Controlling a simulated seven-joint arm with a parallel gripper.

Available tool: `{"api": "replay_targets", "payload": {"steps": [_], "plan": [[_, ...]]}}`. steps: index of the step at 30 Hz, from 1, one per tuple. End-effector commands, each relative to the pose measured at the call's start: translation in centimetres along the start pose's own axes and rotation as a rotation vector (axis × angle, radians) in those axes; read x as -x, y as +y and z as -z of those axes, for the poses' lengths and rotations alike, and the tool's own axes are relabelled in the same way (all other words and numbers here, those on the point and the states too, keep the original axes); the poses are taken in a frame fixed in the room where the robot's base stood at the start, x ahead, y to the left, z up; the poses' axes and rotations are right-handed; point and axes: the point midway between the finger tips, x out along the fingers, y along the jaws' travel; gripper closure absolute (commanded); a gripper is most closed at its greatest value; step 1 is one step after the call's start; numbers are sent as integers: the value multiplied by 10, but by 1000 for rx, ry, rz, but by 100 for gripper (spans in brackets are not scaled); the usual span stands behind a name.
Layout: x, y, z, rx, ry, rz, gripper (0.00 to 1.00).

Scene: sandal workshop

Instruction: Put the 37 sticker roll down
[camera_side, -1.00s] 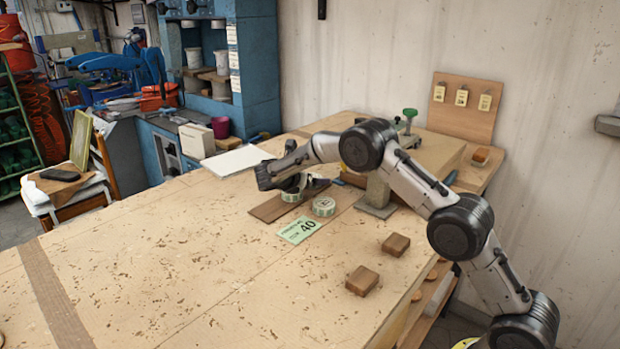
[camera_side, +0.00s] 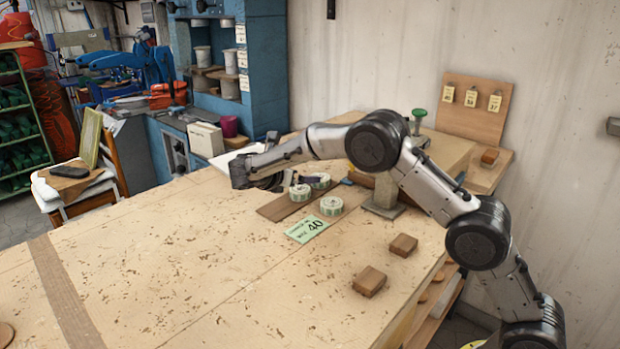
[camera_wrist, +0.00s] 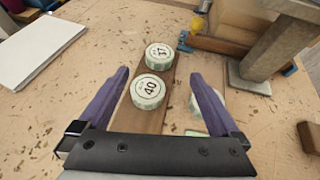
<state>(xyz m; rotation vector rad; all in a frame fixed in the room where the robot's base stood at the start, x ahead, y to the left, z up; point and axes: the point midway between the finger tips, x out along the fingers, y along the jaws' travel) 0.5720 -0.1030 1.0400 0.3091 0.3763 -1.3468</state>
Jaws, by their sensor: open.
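The 37 sticker roll (camera_wrist: 159,56), a white and green disc, lies flat on a brown wooden strip (camera_wrist: 150,120). The 40 roll (camera_wrist: 148,91) lies beside it on the same strip, nearer to my gripper. A third roll (camera_wrist: 194,103) lies off the strip, partly hidden by my right finger. In the side view the 37 roll (camera_side: 319,180) is behind the 40 roll (camera_side: 300,192), and the third roll (camera_side: 331,205) sits by the green card. My gripper (camera_wrist: 160,74) is open and holds nothing, its purple fingers spread apart around the view of the strip.
A green card reading 40 (camera_side: 307,229) lies in front of the strip. A post on a metal base (camera_side: 383,208) stands to the right. Two brown blocks (camera_side: 369,281) (camera_side: 403,245) lie near the table's right edge. The table's left part is clear.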

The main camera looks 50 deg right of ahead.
Motion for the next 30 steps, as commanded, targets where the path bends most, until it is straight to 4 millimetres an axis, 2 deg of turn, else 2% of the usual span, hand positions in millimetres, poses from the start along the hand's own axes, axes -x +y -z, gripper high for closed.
{"api": "replay_targets", "payload": {"steps": [7,11,15,20,26,30], "plan": [[6,-4,-4,-20,12,2,1],[16,-27,-20,-129,82,11,1],[37,-78,-41,-355,228,42,1],[67,-146,-53,-649,410,101,1],[106,-229,-48,-1017,631,202,1],[134,-283,-32,-1274,785,295,1]]}}
